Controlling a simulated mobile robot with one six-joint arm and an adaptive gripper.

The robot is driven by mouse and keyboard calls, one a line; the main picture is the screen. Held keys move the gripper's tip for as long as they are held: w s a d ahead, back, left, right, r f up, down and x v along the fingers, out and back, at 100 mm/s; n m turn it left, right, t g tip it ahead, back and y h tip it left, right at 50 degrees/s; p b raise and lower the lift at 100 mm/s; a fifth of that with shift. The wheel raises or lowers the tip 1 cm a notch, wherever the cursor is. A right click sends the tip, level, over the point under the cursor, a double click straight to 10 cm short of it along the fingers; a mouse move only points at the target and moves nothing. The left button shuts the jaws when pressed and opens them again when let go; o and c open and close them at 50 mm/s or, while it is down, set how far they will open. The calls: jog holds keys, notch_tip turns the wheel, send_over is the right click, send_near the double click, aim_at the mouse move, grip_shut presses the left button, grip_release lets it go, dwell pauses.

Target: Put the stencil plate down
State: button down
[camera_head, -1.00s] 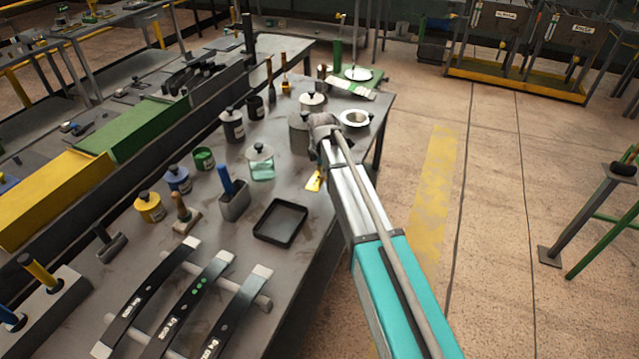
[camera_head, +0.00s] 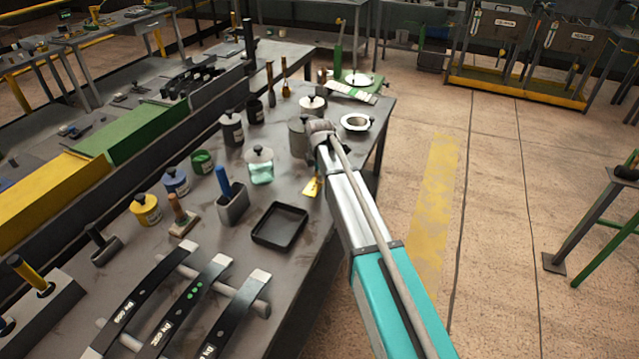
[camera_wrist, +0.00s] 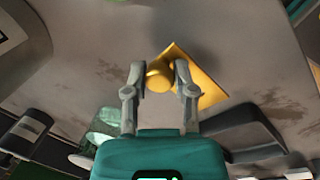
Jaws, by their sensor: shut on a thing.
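The stencil plate (camera_wrist: 207,80) is a thin yellow plate with a round yellow knob. In the wrist view my gripper (camera_wrist: 160,74) is shut on the knob, one finger on each side, and the plate extends to the right behind the fingers. In the head view a part of the stencil plate (camera_head: 313,187) shows left of my arm, over the right edge side of the grey bench (camera_head: 225,255). My arm hides the fingers there. I cannot tell whether the plate touches the bench top or hangs just above it.
A black tray (camera_head: 280,226) lies nearer on the bench. A glass jar (camera_head: 260,166) stands left of the plate, a grey canister (camera_head: 298,138) behind it, and a white bowl (camera_head: 355,122) beyond my arm. Dark curved bars on a rack (camera_head: 185,305) fill the near end.

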aim_at(320, 184)
jog(key=shift+f+b, duration=1.05)
jog(key=shift+f, duration=0.3)
jog(key=shift+f, duration=0.15)
jog(key=shift+c, duration=2.2)
grip_release()
jog(key=shift+r, duration=0.2)
notch_tip(320, 184, up, 12)
jog(key=s+p, duration=0.2)
jog(key=p, duration=1)
jog(key=shift+d, duration=0.2)
jog(key=shift+f, duration=0.1)
jog(key=shift+s, duration=0.1)
jog(key=s+d+m+g, duration=0.1)
jog(key=s+d+m, duration=1)
jog(key=s, duration=0.2)
jog(key=s+d+m+g, duration=0.1)
jog(key=s+d+m, duration=0.9)
jog(key=s, duration=0.4)
jog(key=shift+d+f+m, duration=0.15)
jog(key=shift+d+m, duration=0.2)
jog(key=shift+m, duration=0.55)
